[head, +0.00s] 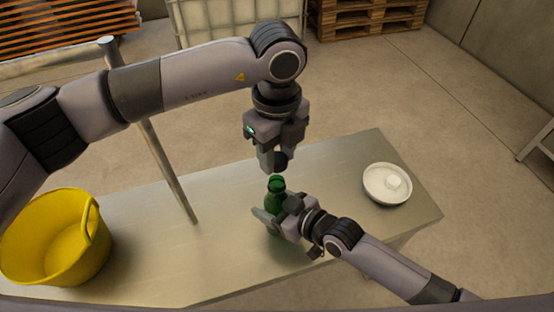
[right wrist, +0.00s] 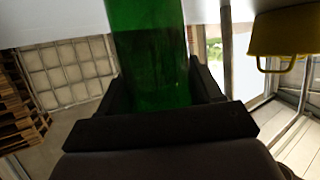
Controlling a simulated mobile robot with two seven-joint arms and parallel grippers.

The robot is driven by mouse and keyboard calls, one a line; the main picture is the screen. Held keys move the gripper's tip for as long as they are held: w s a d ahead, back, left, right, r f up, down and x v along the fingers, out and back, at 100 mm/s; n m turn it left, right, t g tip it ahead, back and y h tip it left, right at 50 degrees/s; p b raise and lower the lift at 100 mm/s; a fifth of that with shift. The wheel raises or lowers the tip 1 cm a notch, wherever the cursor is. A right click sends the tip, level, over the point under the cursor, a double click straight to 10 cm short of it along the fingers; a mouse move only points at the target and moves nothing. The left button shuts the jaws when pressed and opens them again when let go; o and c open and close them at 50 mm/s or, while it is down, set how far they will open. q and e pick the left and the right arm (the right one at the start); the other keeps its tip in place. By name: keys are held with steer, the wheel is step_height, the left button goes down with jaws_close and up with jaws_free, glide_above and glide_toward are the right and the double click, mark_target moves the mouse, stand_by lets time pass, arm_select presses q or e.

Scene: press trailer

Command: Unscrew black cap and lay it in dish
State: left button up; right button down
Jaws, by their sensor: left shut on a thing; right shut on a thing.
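The green bottle (head: 276,190) stands upright on the metal table. My right gripper (head: 274,216) is shut around its body. In the right wrist view the green bottle (right wrist: 150,55) sits between the dark fingers (right wrist: 158,90). My left gripper (head: 273,162) points down just above the bottle's neck and is shut on the black cap (head: 281,160). The cap appears clear of the bottle's green mouth, with a small gap below it. The fingers partly hide the cap. The white dish (head: 376,198) lies at the right of the table with a small white item (head: 392,183) in it.
A yellow bucket (head: 48,240) stands at the table's left end. The tabletop (head: 335,165) between the bottle and the dish is clear. Wooden pallets (head: 365,18) stand on the floor behind.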

steer(key=shift+c, duration=0.6)
jaws_free()
